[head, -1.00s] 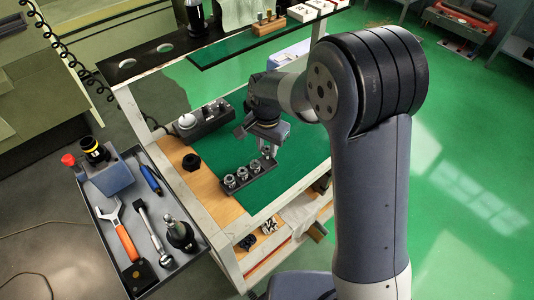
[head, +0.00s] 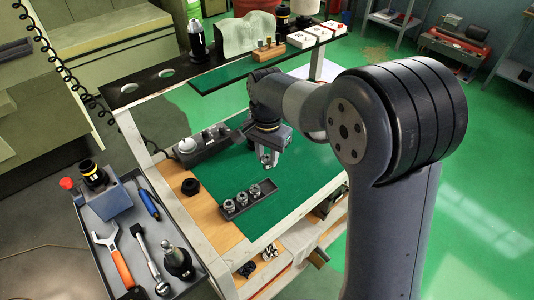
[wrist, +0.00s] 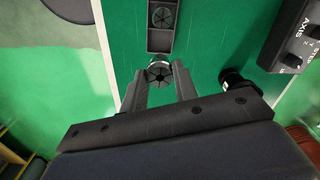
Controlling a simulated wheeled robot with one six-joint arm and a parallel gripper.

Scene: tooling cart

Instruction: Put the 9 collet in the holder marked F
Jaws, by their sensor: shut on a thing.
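My gripper (head: 268,161) is over the green mat, just beyond the far end of the collet tray (head: 232,212). In the wrist view its two fingers (wrist: 159,88) are shut on a round metal collet (wrist: 158,74), held above the mat and clear of the tray. Several collets show; three stand in a row in the dark tray, such as the middle one (head: 242,198), and one tray collet (wrist: 162,17) shows in the wrist view. No collet number is readable. A dark tapered tool holder (head: 178,261) stands in the grey side tray; no letter F is readable anywhere.
A control box (head: 203,146) with a white knob lies on the cart behind the tray. A dark cylinder (wrist: 236,80) is right of the fingers. A raised shelf (head: 215,75) spans the back.

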